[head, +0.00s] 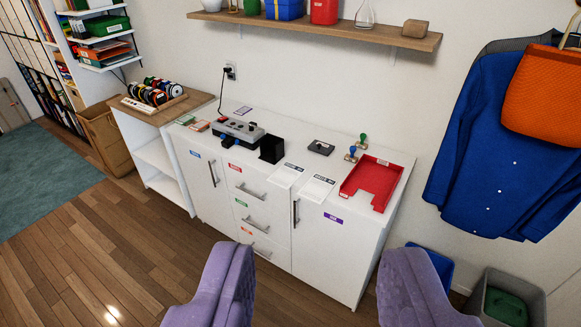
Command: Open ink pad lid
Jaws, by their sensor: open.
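A small dark grey flat pad (321,147), which looks like the ink pad, lies on the white cabinet top (338,160) near the wall. Its lid appears shut, though it is small in view. My gripper (314,250) shows as two purple padded fingers at the bottom of the head view. They are wide apart with nothing between them. The gripper is in front of the cabinet and well away from the pad.
Two stamps, blue (351,153) and green (363,140), stand right of the pad, near a red tray (352,182). A black box (271,149) and a grey device (238,131) stand left. White cards (318,187) lie in front. A wooden shelf (330,28) hangs above.

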